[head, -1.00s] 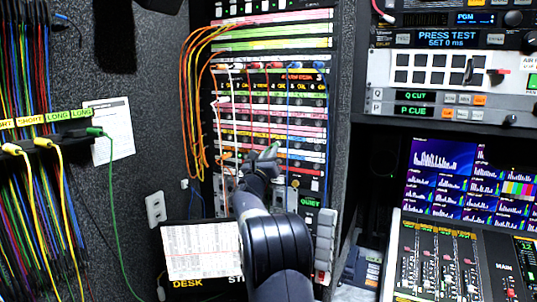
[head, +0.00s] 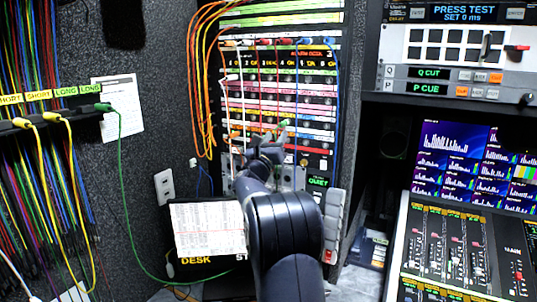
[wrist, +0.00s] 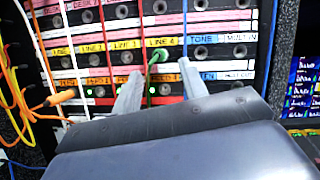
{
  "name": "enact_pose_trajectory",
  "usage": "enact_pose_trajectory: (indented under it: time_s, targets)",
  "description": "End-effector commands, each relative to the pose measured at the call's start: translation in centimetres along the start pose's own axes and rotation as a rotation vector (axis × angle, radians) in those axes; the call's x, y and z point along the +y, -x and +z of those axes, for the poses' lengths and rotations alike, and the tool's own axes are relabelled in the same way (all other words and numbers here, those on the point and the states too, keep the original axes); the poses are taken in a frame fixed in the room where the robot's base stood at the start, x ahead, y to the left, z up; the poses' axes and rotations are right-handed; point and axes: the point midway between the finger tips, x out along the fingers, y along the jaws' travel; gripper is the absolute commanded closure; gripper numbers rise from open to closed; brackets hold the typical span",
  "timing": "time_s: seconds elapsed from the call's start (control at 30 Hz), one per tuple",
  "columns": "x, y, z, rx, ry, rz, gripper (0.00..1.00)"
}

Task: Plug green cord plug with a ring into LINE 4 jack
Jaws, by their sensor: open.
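A green plug (wrist: 158,55) sits at the jack directly below the LINE 4 label (wrist: 160,41) in the wrist view, its body covering the hole. It appears to be in the jack; how deep, and any ring on it, is too small to tell. Its green cord (wrist: 149,90) hangs down between my fingers. My gripper (wrist: 160,80) is open, one finger on each side of the plug and cord, with visible gaps. In the head view my gripper (head: 268,145) is at the patch panel, and the green plug (head: 284,123) shows just above its fingers.
Another green plug (head: 103,106) hangs in the rack at left under LONG; its green cord (head: 127,200) loops down. An orange plug (wrist: 62,97) sticks out left of my fingers. White, red and blue cords (head: 329,110) hang across the panel. A paper sheet (head: 207,228) stands below.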

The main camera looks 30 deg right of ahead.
Motion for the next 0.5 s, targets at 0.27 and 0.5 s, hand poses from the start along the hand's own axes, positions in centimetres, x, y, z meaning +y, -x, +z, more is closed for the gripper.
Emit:
enact_pose_trajectory:
  time_s: [0.27,0.5]
  targets:
    - [0.1,5.1,-0.2,0.000,0.000,0.003,0.59]
    - [0.0,7.0,-0.1,-0.001,0.001,0.001,0.59]
